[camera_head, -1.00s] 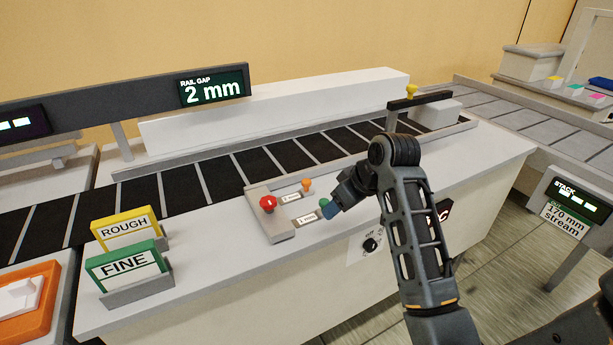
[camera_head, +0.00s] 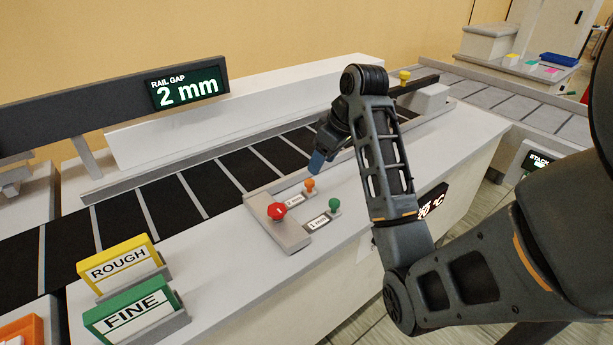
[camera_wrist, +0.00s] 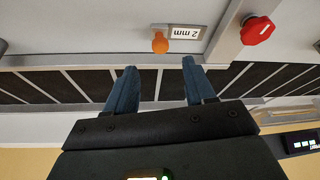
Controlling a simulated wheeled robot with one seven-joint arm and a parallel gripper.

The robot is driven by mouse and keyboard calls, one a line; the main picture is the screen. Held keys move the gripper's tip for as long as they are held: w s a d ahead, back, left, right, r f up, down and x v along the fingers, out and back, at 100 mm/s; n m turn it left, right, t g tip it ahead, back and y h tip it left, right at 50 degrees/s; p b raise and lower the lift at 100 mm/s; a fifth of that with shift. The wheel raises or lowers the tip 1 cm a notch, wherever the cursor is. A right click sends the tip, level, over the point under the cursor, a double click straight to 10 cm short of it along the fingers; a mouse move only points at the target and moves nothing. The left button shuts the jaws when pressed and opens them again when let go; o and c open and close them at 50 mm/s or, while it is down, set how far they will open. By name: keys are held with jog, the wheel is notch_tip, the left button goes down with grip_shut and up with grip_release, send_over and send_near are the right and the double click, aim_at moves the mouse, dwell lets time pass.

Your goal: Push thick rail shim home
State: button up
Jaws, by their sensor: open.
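The shim with the orange knob (camera_head: 309,185) has a plate labelled 2 mm and lies on the grey ledge, right of the red knob (camera_head: 277,211). The shim with the green knob (camera_head: 334,205) is labelled 1 mm and lies nearer the front. My gripper (camera_head: 314,165) hangs above and just behind the orange knob, apart from it. In the wrist view my gripper (camera_wrist: 158,64) is open and empty, with blue fingers. There the orange knob (camera_wrist: 160,43) is beyond the fingertips, about midway between them, and the red knob (camera_wrist: 257,30) is at the right.
A dark slatted conveyor (camera_head: 215,185) with a guide rail runs behind the ledge. A display (camera_head: 187,86) reads RAIL GAP 2 mm. ROUGH (camera_head: 120,264) and FINE (camera_head: 137,313) cards stand at front left. A yellow knob (camera_head: 404,76) tops a dark bar at the back.

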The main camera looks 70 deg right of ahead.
aim_at(311, 182)
jog(key=b+x, duration=0.5)
jog(key=shift+f, duration=0.3)
jog(key=shift+x, duration=0.95)
jog(key=shift+w+r, duration=0.1)
jog(key=shift+w, duration=0.05)
jog(key=shift+c, duration=0.2)
grip_shut()
